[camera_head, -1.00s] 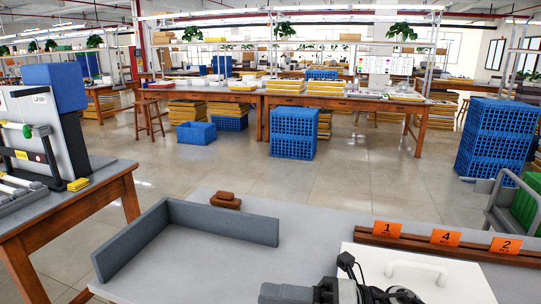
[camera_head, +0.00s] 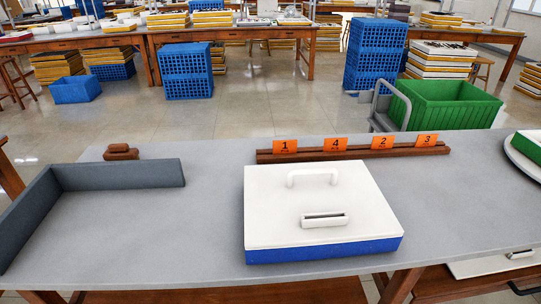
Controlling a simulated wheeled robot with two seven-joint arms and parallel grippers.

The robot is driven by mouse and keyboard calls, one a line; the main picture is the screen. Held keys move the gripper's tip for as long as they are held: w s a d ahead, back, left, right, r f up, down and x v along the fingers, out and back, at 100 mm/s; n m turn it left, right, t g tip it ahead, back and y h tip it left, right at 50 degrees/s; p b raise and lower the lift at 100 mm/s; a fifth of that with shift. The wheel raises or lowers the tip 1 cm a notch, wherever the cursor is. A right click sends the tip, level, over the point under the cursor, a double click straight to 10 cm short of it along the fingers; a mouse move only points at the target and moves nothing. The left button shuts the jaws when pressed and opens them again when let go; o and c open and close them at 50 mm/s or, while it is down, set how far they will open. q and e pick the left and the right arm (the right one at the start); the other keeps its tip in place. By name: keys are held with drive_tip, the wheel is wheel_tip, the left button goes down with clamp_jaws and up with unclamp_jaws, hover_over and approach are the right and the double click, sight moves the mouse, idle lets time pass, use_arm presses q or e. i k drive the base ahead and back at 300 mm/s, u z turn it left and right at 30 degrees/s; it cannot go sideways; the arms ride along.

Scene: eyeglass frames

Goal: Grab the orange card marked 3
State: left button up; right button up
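The orange card marked 3 (camera_head: 426,140) stands upright at the right end of a brown wooden rack (camera_head: 352,154) at the back of the grey table. To its left in the same rack stand the orange cards marked 2 (camera_head: 382,143), 4 (camera_head: 335,144) and 1 (camera_head: 285,146). Neither of my grippers is in view.
A white-lidded box (camera_head: 318,208) with a blue base and handles sits in front of the rack. A grey L-shaped divider (camera_head: 118,174) and small brown blocks (camera_head: 121,152) are at the left. A round white tray (camera_head: 523,155) is at the right edge. A green crate (camera_head: 445,103) stands behind the table.

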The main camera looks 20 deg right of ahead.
sight(424, 140)
drive_tip(key=z, duration=1.65)
